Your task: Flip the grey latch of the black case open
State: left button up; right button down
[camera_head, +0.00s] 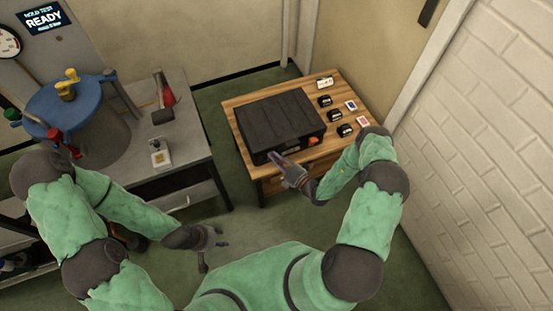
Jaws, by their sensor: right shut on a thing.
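The black case (278,118) lies closed on the wooden table, with an orange-red patch on its front right. My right gripper (276,158) is at the front face of the case, left of that patch, and is shut on the grey latch. The latch is mostly hidden by the fingers, so its angle cannot be told. My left gripper (213,256) hangs low over the floor, left of my body, open and empty, away from the case.
The wooden table (237,104) also holds several small black items and cards at right. A white brick wall (490,150) stands at right.

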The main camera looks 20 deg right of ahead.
jog(key=shift+s+f+n+t+y+b, duration=0.2)
jog(key=shift+s+f+n+t+y, duration=0.25)
jog(key=shift+n+t+y, duration=0.3)
jog(key=shift+s+f+n+t+y+b, duration=0.15)
jog(key=shift+s+f+n+t+y, duration=0.15)
jog(key=shift+f+n+t+y, duration=0.4)
jog(key=shift+s+f+n+t+y+b, duration=0.2)
jog(key=shift+s+f+n+t+y, duration=0.2)
jog(key=shift+t+y, duration=0.45)
